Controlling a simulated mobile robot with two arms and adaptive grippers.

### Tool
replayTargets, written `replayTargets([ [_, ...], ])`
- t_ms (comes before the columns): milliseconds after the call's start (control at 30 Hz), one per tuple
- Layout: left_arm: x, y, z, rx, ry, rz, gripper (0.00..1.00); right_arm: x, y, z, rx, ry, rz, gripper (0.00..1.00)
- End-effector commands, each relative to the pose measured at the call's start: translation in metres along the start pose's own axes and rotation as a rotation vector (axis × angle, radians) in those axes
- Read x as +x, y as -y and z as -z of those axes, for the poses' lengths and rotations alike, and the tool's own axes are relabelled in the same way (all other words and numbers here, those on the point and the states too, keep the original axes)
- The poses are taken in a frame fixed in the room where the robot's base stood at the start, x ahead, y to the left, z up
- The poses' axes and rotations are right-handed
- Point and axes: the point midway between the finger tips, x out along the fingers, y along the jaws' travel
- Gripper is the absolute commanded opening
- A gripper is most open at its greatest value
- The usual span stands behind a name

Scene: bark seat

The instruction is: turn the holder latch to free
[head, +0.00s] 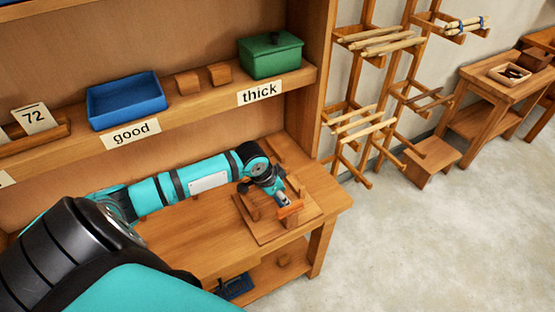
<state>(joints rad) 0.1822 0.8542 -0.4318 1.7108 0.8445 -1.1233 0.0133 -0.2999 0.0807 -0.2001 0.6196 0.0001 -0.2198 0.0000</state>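A wooden holder (262,230) with a flat square base and short upright posts sits near the right end of the bench. An orange-brown piece (291,208), which looks like the latch, is at its front right. My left gripper (281,201) reaches in from the left, pointing down over the holder, with its tip close to the orange-brown piece. I cannot tell whether it touches that piece or whether its fingers are open or shut. The gripper and wrist hide part of the holder's middle. My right gripper is not in view.
The wooden bench (215,256) has a clear top left of the holder. A shelf above holds a blue bin (127,99), two wooden blocks and a green lidded box (271,56). A rack with sticks (375,40) stands at the right, with open floor (430,240) before it.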

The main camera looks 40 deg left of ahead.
Motion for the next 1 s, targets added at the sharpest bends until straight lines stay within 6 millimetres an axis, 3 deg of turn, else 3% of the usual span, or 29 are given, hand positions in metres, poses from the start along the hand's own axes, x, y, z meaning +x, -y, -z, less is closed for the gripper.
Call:
replayTargets([
  [100,-0.021,0.001,-0.001,0.002,0.001,0.002,0.37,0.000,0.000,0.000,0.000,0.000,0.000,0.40],
  [300,-0.037,-0.001,-0.001,0.001,0.002,-0.001,0.37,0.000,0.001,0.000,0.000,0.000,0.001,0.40],
  [867,-0.039,-0.001,0.000,0.001,0.002,-0.001,0.37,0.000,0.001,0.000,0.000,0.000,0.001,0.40],
  [1000,-0.032,-0.021,-0.007,0.020,0.007,-0.018,0.37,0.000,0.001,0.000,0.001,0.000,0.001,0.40],
])
